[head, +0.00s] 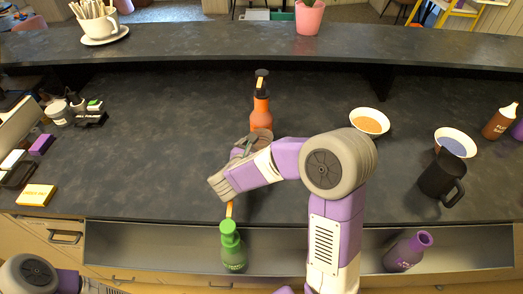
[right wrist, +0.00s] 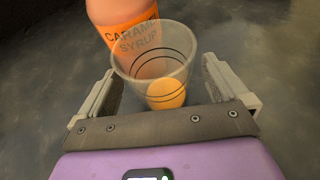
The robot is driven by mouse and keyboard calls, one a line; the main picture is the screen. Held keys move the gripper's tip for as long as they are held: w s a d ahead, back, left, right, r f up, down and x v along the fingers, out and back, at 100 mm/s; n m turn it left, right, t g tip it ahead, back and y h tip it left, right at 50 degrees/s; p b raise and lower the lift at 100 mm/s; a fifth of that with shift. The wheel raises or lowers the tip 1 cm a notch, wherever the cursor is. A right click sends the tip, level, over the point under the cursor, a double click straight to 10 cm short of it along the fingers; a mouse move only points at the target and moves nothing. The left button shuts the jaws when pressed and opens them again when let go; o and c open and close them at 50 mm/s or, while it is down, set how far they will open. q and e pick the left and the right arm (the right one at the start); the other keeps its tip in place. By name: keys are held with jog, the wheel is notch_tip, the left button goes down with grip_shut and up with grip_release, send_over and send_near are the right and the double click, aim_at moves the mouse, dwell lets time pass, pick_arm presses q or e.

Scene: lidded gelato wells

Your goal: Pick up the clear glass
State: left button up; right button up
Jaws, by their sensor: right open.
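The clear glass (right wrist: 152,68) stands between the two fingers of my right gripper (right wrist: 162,85) in the right wrist view. It has dark rings, and an orange patch shows at its lower end. The fingers are open, with a gap visible on each side of the glass. In the head view my right gripper (head: 240,158) is over the middle of the counter and covers much of that spot. A brownish rounded shape (head: 261,136) just beyond it looks like the glass, partly hidden. My left gripper is out of view; only part of the left arm shows at the lower left.
An orange caramel syrup bottle (head: 261,108) stands just behind the glass. A green bottle (head: 232,245) and a purple bottle (head: 405,252) stand in the front trough. Bowls (head: 369,122) and a black mug (head: 440,178) are at right. The left-centre counter is clear.

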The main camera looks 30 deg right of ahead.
jog(key=shift+c, duration=0.5)
jog(key=c, duration=1)
jog(key=shift+c, duration=0.8)
jog(key=shift+r, duration=0.15)
